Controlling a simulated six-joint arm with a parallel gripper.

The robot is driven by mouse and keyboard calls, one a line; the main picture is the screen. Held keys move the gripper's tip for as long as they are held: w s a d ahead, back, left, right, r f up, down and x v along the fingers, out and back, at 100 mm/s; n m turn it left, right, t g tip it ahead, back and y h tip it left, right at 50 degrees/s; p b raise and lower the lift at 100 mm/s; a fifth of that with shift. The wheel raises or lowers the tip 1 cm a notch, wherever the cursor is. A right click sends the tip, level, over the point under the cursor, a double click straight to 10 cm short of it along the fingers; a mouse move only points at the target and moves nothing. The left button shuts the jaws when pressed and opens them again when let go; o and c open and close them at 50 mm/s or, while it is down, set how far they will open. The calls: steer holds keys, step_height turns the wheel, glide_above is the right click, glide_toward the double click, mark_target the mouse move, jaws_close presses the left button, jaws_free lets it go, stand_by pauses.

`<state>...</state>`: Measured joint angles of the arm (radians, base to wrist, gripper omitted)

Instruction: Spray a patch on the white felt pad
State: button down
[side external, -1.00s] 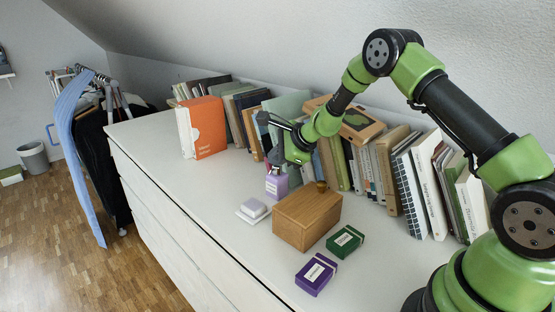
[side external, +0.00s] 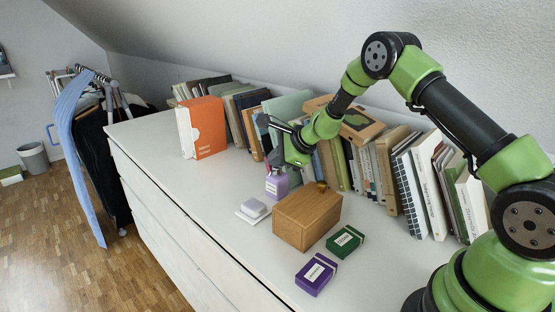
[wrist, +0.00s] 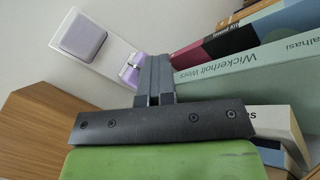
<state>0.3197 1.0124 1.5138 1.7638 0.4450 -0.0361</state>
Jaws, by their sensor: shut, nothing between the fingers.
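A lavender bottle (side external: 277,187) stands upright on the white top, and its upper part is behind or just under my fingers. In the wrist view the bottle (wrist: 131,72) shows just left of the fingertips. A thin white pad (side external: 243,217) lies left of the bottle, with a pale lavender block (side external: 255,208) on it. The wrist view also shows the block (wrist: 80,37) at the upper left. My gripper (side external: 275,160) is shut and empty at the bottle's top. Its fingers (wrist: 155,72) are together in the wrist view. I cannot tell whether they touch the bottle.
A wooden box (side external: 306,219) with a small brown knob (side external: 321,186) stands right of the bottle. A green box (side external: 345,241) and a purple box (side external: 316,275) lie nearer the front. A row of books (side external: 400,170) lines the wall behind.

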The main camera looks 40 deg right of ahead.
mark_target(277, 168)
steer(key=shift+s+f, duration=0.15)
steer(key=shift+s, duration=0.15)
steer(key=shift+w+r, duration=0.15)
steer(key=shift+r, duration=3.05)
